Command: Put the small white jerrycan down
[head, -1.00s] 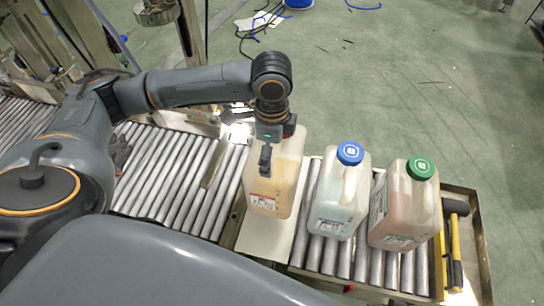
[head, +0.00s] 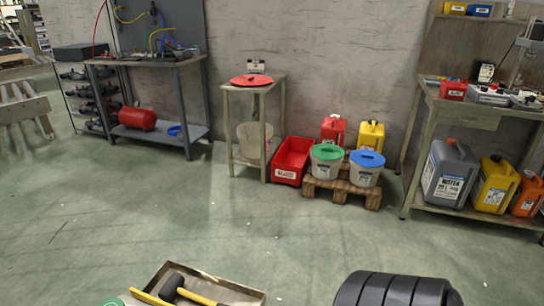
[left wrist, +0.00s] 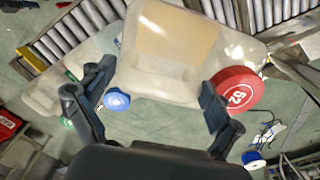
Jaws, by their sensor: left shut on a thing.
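The white translucent jerrycan (left wrist: 170,75) fills the upper middle of the left wrist view. It holds an amber liquid, and a red cap (left wrist: 235,92) shows at its right. My left gripper (left wrist: 157,82) is shut on it, with one finger on each side; the exact contact is hard to see. Its underside is hidden, so I cannot tell whether it rests on anything. The head view shows neither this jerrycan nor my grippers.
A blue cap (left wrist: 116,101) and whitish containers are close to the left finger. Conveyor rollers (left wrist: 65,38) lie behind. In the head view, a tray (head: 235,293) with a hammer (head: 172,287) is at the bottom. Open green floor (head: 200,230) lies beyond, before benches and a pallet (head: 345,190).

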